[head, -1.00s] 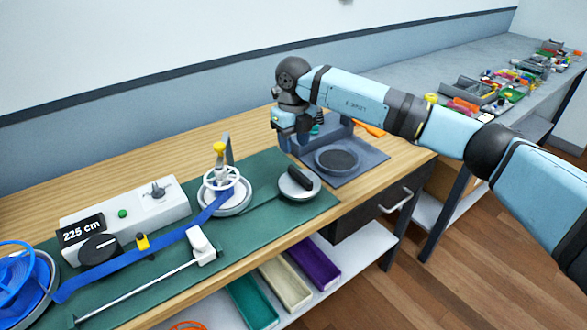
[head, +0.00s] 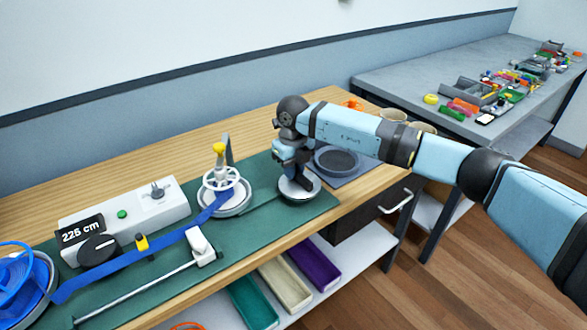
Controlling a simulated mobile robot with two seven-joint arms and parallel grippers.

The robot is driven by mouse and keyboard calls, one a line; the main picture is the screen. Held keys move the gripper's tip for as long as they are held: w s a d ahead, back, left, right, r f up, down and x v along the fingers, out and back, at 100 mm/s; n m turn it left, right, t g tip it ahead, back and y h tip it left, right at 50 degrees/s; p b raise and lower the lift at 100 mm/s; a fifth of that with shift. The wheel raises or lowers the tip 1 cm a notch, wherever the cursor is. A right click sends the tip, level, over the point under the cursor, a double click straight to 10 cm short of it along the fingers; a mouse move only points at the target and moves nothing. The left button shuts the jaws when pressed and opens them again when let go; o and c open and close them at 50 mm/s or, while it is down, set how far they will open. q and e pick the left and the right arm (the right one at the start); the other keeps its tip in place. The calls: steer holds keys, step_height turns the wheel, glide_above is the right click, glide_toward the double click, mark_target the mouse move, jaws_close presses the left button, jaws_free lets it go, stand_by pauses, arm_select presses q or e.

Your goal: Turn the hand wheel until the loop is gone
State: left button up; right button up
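The white spoked hand wheel (head: 221,179) stands on a round metal base on the green mat, with a yellow knob (head: 219,148) above it. A blue strap (head: 140,264) runs from the wheel to the blue spool (head: 18,275) at the left edge, where blue bands stand up. I cannot make out a separate loop elsewhere on the strap. My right gripper (head: 299,181) points down at the round metal disc (head: 299,192) with a dark grip, right of the wheel. It covers most of that grip; whether its fingers are closed is hidden. My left gripper is out of view.
A white box with a 225 cm display (head: 80,232) and a green button (head: 122,214) sits behind the strap. A white slider (head: 200,243) is on a rod in front. A grey tray with a round dish (head: 337,160) is right. Coloured bins (head: 285,284) lie below.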

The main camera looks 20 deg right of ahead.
jaws_close()
steer(key=shift+m, duration=0.3)
steer(key=m, duration=0.1)
steer(key=d+m+p, duration=0.1)
steer(key=m, duration=0.1)
steer(key=shift+r, duration=0.1)
steer(key=shift+d+m+p, duration=0.2)
steer(key=shift+m+p, duration=0.25)
steer(key=shift+m, duration=0.55)
steer(key=shift+d+m+p, duration=0.2)
steer(key=shift+m+p, duration=0.2)
steer(key=shift+m, duration=0.6)
steer(key=o, duration=0.7)
jaws_free()
